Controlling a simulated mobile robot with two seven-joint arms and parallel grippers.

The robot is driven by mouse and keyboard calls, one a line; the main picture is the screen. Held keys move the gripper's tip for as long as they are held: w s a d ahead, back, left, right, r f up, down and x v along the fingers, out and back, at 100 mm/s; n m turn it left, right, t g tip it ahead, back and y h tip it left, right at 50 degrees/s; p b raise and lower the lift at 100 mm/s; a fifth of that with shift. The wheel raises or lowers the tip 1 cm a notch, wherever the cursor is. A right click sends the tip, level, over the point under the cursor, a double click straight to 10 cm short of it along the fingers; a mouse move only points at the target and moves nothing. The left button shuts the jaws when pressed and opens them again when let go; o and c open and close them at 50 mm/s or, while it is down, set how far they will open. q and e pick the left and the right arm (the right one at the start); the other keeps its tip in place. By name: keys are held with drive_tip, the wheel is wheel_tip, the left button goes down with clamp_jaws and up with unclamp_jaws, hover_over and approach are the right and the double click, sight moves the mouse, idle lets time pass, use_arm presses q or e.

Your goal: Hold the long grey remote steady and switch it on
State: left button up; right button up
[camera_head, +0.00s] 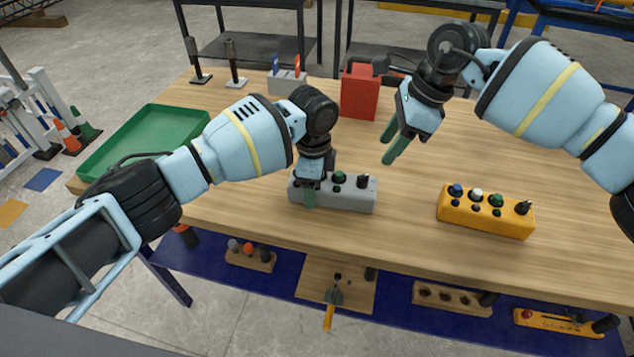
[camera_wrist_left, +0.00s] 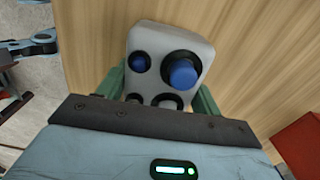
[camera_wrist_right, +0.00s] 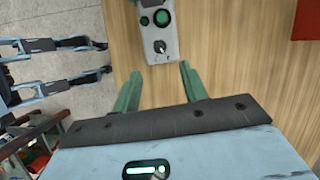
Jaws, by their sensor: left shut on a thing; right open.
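The long grey remote (camera_head: 345,195) lies on the wooden table in front of me. It carries a green button and, at its right end, a dark switch (camera_head: 363,181). My left gripper (camera_head: 311,190) is shut on the remote's left part, and its fingers hide some of the controls there. In the left wrist view the remote's end (camera_wrist_left: 172,50) with two blue buttons sits between the green fingers. My right gripper (camera_head: 393,148) is open and empty above the table, behind and right of the remote. In the right wrist view the switch end of the remote (camera_wrist_right: 158,38) lies ahead of the open fingers (camera_wrist_right: 160,85).
A yellow remote (camera_head: 486,211) with several buttons lies to the right. A red box (camera_head: 360,93) stands behind, a green tray (camera_head: 140,143) at the left. A small grey block with switches (camera_head: 287,80) is at the back. A lower shelf (camera_head: 280,270) holds several tools.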

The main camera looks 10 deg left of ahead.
sight(366, 181)
drive_tip(key=s+f+y, duration=0.1)
drive_tip(key=f+y, duration=0.1)
drive_tip(key=s+a+f+m+y, duration=0.1)
drive_tip(key=s+f+y, duration=0.1)
drive_tip(key=shift+s+a+f, duration=0.1)
drive_tip(key=shift+a+f, duration=0.05)
drive_tip(key=shift+f, duration=0.05)
drive_tip(key=shift+s+d+f+y, duration=0.15)
drive_tip(key=shift+s+d+y, duration=0.05)
drive_tip(key=shift+y, duration=0.4)
drive_tip(key=s+d+m+t+y, duration=0.2)
drive_tip(key=d+m+t+y, duration=0.15)
drive_tip(key=d+t, duration=0.4)
drive_tip(key=shift+m+g, duration=0.45)
drive_tip(key=shift+g, duration=0.5)
drive_tip(key=x, duration=0.3)
drive_tip(key=f+x, duration=0.1)
drive_tip(key=x, duration=0.6)
drive_tip(key=shift+w+d+f, duration=0.1)
drive_tip(key=shift+w+f, duration=0.2)
drive_tip(key=shift+w, duration=0.05)
clamp_jaws()
drive_tip(key=shift+h, duration=0.25)
